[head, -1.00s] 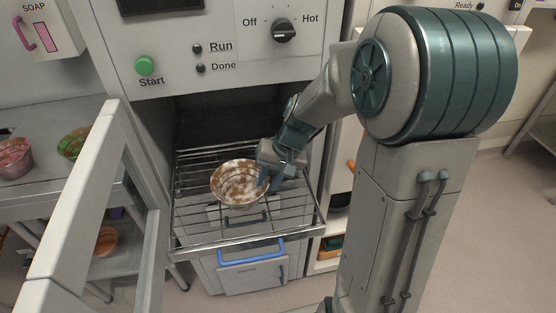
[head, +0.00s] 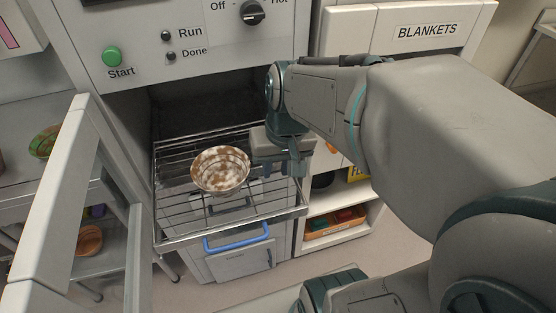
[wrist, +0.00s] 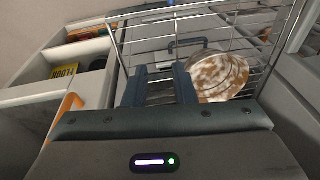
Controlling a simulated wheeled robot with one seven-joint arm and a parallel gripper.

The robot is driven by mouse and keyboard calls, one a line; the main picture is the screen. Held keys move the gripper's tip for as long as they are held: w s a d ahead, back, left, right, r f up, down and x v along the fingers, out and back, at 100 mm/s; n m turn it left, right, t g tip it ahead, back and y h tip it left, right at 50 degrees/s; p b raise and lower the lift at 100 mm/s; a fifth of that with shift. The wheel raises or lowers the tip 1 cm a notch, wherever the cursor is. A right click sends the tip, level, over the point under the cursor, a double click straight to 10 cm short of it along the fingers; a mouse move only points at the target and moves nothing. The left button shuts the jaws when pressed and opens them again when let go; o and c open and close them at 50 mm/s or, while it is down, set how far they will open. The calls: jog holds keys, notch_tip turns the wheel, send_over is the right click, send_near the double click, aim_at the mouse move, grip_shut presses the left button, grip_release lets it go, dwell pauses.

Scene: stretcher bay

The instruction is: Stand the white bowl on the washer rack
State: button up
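A white bowl with brown stains (head: 220,170) rests upright, opening up, on the pulled-out wire washer rack (head: 180,241). In the wrist view the bowl (wrist: 222,78) is to the right of my fingers, and the rack (wrist: 113,45) lies beyond them. My gripper (head: 279,168) is just right of the bowl over the rack's right part, apart from it. Its two dark fingers (wrist: 159,80) are spread with nothing between them. The bowl's underside is hidden.
The open washer door (head: 60,200) stands on the left. A drawer with a blue handle (head: 237,240) is below the rack. A shelf unit with a BLANKETS label (head: 427,31) is on the right. A green bowl (head: 44,142) sits on the left counter.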

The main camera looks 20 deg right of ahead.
jog(key=shift+n+t+h, duration=0.4)
jog(key=shift+h, duration=0.1)
jog(key=s, duration=0.2)
jog(key=s+d, duration=0.1)
jog(key=s, duration=0.1)
jog(key=shift+f, duration=0.3)
dwell(0.4)
jog(key=c, duration=0.4)
jog(key=shift+s, duration=0.1)
grip_shut()
